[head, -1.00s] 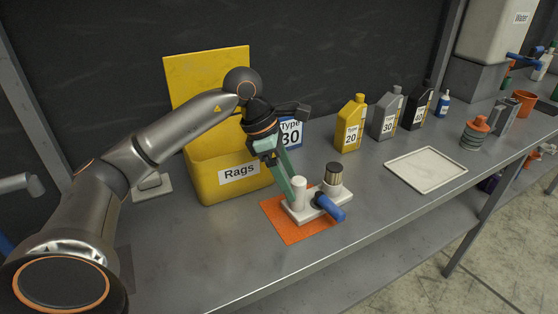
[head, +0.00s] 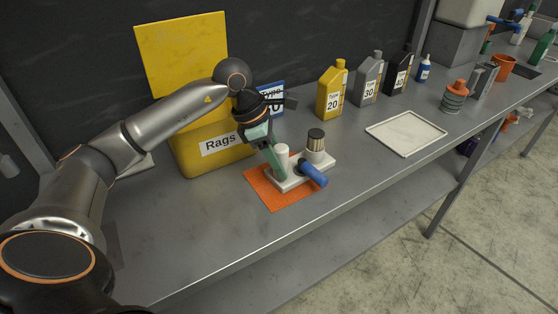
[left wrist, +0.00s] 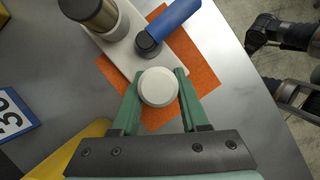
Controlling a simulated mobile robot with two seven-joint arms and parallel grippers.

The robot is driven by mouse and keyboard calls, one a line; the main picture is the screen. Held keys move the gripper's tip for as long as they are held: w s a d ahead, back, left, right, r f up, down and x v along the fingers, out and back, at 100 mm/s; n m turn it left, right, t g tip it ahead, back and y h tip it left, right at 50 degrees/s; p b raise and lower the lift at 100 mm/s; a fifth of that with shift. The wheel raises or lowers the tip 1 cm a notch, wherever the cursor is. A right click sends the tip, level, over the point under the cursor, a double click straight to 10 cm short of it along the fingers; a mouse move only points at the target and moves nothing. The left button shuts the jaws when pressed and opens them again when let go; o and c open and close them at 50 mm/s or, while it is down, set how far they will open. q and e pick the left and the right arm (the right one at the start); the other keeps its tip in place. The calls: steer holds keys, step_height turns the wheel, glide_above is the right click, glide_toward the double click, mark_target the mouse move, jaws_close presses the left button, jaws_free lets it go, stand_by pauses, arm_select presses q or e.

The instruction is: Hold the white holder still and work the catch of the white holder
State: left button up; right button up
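The white holder (head: 318,166) is a flat white base lying on an orange cloth (head: 258,191) on the bench. It bears a round white post (head: 283,151), a blue lever (head: 313,172) on a dark pivot and a white cup with a dark-topped, gold-banded cylinder (head: 316,140). My left gripper (left wrist: 158,86) has its green fingers on both sides of the white post, seemingly touching it. In the left wrist view the blue lever (left wrist: 172,22) points away to the upper right. Dark parts of my right arm (left wrist: 285,35) show at the right edge; its fingertips cannot be made out.
A yellow rags bin (head: 205,160) stands behind left, with a blue-edged sign beside it. Yellow (head: 331,95), grey (head: 367,82) and black bottles stand at the back. A white tray (head: 405,133) lies to the right. The bench front is clear.

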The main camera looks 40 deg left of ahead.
arm_select(q)
steer(key=c, duration=0.6)
jaws_close()
arm_select(e)
steer(key=shift+s+f, duration=0.15)
steer(key=shift+s, duration=0.15)
arm_select(q)
steer(key=o, duration=0.8)
jaws_free()
arm_select(e)
steer(key=shift+w, duration=0.15)
